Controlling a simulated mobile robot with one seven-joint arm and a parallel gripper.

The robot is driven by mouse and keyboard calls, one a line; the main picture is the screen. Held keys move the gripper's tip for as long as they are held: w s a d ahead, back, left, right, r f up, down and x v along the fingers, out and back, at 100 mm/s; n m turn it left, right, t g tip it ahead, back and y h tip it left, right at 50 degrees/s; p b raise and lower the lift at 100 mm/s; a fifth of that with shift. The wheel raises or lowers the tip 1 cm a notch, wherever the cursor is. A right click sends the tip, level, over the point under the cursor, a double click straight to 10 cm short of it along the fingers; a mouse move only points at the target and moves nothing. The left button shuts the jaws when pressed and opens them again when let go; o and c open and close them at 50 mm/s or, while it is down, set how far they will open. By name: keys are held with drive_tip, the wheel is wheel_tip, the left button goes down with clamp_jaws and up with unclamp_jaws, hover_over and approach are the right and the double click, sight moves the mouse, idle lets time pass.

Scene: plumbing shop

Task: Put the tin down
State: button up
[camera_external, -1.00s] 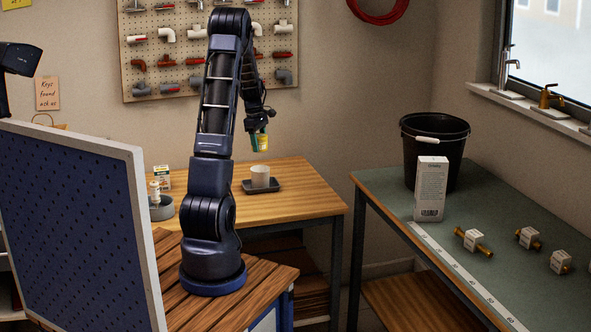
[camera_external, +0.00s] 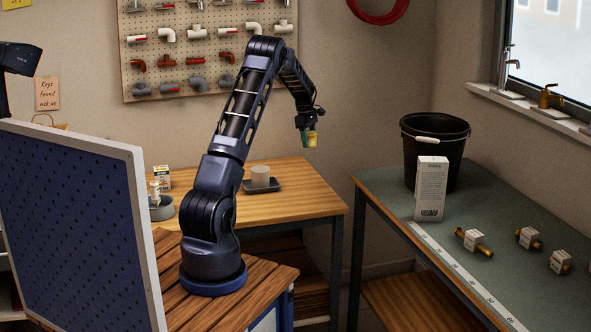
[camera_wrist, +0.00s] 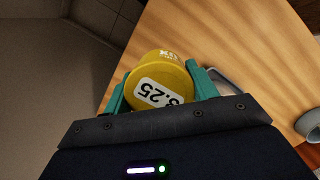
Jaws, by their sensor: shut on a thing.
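The tin (camera_wrist: 163,76) is yellow with a white "3.25" label, seen close up in the wrist view. My gripper (camera_wrist: 160,88) is shut on it, with a teal finger on each side. In the external view my gripper (camera_external: 306,128) holds the tin (camera_external: 311,141) in the air, level with the area around the right end of the wooden table (camera_external: 290,205). The tin is clear of any surface in that view. Its far end is hidden in the wrist view.
The green-topped bench (camera_external: 385,185) at right holds a black bucket (camera_external: 420,150), a white box (camera_external: 431,190) and several brass fittings. The wooden table's front right is bare.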

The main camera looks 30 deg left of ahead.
sight(309, 185)
wheel_tip(309, 185, down, 17)
idle(0.6)
drive_tip(key=shift+f, duration=0.1)
drive_tip(key=o, duration=1.1)
drive_tip(key=shift+c, duration=0.2)
